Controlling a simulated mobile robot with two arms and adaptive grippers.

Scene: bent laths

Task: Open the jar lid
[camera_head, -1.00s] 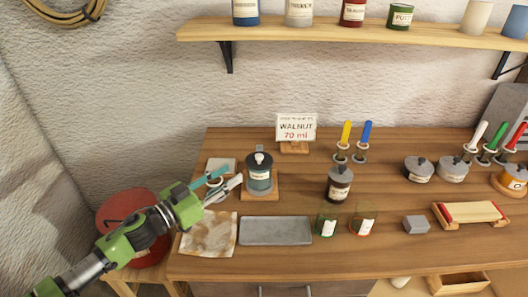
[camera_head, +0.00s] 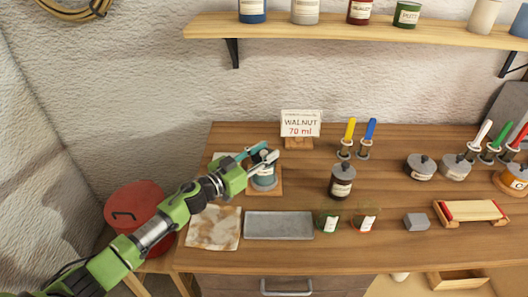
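A glass jar with blue-grey contents and a dark lid (camera_head: 264,180) stands upright on a small wooden board (camera_head: 276,190) at the left of the bench. My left gripper (camera_head: 270,153) is at the top of this jar. Its teal finger and its grey finger lie on either side of the lid's knob, spread apart. The fingers hide most of the lid, so contact with the knob is unclear. The lid appears to be on the jar. My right gripper is not in view.
A dark lidded jar (camera_head: 342,182) stands to the right, with two small glasses (camera_head: 329,222) in front. A grey tray (camera_head: 279,226) and a stained cloth (camera_head: 213,229) lie in front. A sign (camera_head: 300,124) reads WALNUT 70 ml. A shelf (camera_head: 330,29) hangs above.

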